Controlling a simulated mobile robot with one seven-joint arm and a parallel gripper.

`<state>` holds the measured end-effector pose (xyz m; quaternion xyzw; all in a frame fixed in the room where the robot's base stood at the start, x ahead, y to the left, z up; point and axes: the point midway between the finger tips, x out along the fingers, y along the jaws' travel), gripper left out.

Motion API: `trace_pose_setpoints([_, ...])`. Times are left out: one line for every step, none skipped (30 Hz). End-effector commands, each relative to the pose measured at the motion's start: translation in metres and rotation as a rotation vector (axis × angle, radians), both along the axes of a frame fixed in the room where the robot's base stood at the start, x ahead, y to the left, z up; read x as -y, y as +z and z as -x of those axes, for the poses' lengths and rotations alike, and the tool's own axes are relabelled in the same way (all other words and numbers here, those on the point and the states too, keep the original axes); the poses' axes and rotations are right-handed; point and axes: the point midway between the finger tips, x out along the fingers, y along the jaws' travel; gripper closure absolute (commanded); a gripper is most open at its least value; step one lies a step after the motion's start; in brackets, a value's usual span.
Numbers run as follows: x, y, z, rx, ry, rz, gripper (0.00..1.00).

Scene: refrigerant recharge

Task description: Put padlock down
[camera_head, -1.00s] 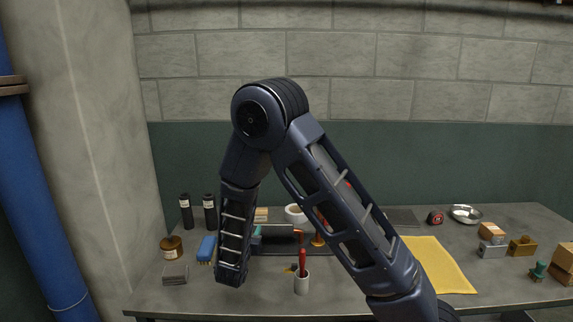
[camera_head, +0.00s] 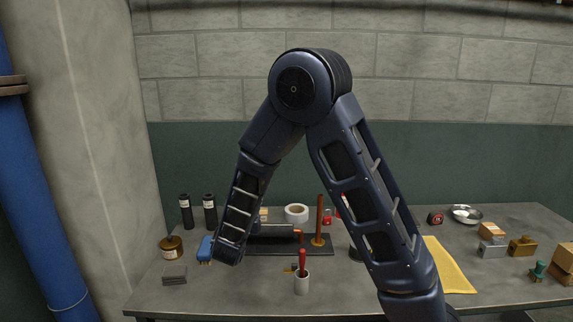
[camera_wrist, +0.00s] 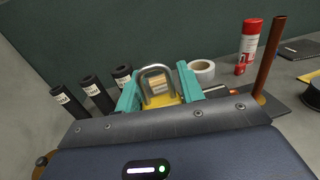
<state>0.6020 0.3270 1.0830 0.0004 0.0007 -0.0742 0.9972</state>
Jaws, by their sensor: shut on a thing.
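The padlock (camera_wrist: 157,72) shows in the wrist view, with a silver shackle standing up and a yellow body low between the teal fingers. My gripper (camera_wrist: 160,94) is shut on its body. The lower part of the padlock is hidden behind the wrist housing, so I cannot tell its height over the bench. In the head view my arm hides the gripper and the padlock. The grey workbench (camera_head: 345,295) lies beneath my arm.
A yellow cloth (camera_head: 452,272) lies right.

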Motion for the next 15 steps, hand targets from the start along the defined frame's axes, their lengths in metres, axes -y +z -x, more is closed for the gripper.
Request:
trace_pose_setpoints([0.0, -0.006, 0.0, 0.0, 0.0, 0.003, 0.88])
trace_pose_setpoints([0.0, -0.009, 0.0, -0.001, 0.0, 0.004, 0.88])
trace_pose_setpoints([0.0, -0.013, 0.0, 0.0, 0.0, 0.003, 0.88])
trace_pose_setpoints([0.0, -0.017, 0.0, 0.0, 0.0, 0.003, 0.88])
trace_pose_setpoints([0.0, -0.02, 0.0, 0.0, 0.0, 0.003, 0.88])
trace_pose_setpoints([0.0, -0.025, 0.0, -0.001, 0.0, 0.004, 0.88])
trace_pose_setpoints([0.0, -0.029, 0.0, -0.001, 0.0, 0.004, 0.88])
trace_pose_setpoints([0.0, -0.032, 0.0, 0.0, 0.0, 0.003, 0.88])
trace_pose_setpoints([0.0, -0.038, 0.0, -0.001, 0.0, 0.004, 0.88])
trace_pose_setpoints([0.0, -0.042, 0.0, -0.001, 0.0, 0.004, 0.88])
trace_pose_setpoints([0.0, -0.045, 0.0, -0.001, 0.0, 0.004, 0.88])
trace_pose_setpoints([0.0, -0.05, 0.0, 0.0, 0.0, 0.003, 0.88])
trace_pose_setpoints([0.0, -0.054, 0.0, -0.001, 0.0, 0.004, 0.88])
trace_pose_setpoints([0.0, -0.058, 0.0, -0.001, 0.0, 0.004, 0.88])
trace_pose_setpoints([0.0, -0.063, 0.0, 0.0, 0.0, 0.003, 0.88])
